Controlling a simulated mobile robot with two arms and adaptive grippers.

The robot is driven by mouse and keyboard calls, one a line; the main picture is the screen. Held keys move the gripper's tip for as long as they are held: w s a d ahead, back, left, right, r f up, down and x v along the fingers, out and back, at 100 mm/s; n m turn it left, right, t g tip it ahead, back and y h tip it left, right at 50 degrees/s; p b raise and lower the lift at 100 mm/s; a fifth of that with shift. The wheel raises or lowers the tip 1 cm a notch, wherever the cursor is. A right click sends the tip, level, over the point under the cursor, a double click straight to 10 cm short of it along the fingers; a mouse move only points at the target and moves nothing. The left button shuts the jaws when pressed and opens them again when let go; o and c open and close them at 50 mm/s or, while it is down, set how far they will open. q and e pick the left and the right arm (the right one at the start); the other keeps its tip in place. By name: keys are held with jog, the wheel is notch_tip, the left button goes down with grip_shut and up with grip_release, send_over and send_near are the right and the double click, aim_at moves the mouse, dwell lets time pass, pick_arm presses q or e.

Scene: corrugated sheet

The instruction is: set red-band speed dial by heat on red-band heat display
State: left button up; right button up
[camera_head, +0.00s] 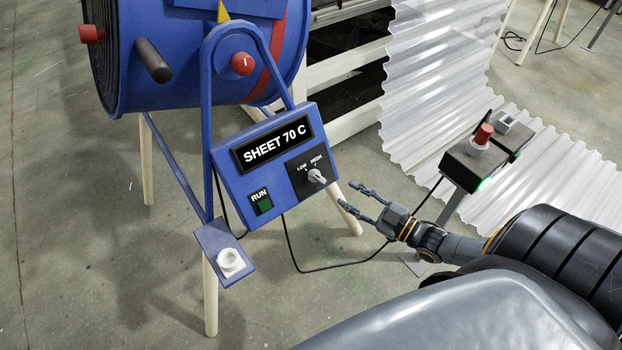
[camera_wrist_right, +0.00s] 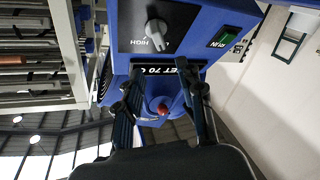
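The red-band machine is a blue drum with a red band (camera_head: 268,68) and a blue control panel (camera_head: 229,181). Its heat display (camera_head: 271,145) reads "SHEET 70 C". Below it, the speed dial (camera_head: 316,176) is a light grey knob on a black plate marked LOW and HIGH. The dial also shows in the wrist view (camera_wrist_right: 157,28), its pointer near the labels; I cannot tell its exact setting. My right gripper (camera_head: 347,194) is open and empty, just right of the dial and apart from it. Its spread fingers also show in the wrist view (camera_wrist_right: 160,88). My left gripper is out of view.
A green RUN button (camera_head: 262,205) sits left of the dial. A white knob (camera_head: 230,262) is on a lower blue bracket. A black box with a red button (camera_head: 483,135) stands at right, before corrugated sheet (camera_head: 430,75). A black cable hangs below the panel.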

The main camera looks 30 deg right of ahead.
aim_at(318, 176)
jog(key=x, duration=1)
jog(key=shift+w+a, duration=0.25)
jog(key=shift+w, duration=0.4)
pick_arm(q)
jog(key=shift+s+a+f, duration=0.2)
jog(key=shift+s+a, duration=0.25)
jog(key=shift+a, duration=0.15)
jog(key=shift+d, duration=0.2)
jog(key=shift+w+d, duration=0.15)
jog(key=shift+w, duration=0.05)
pick_arm(e)
grip_shut()
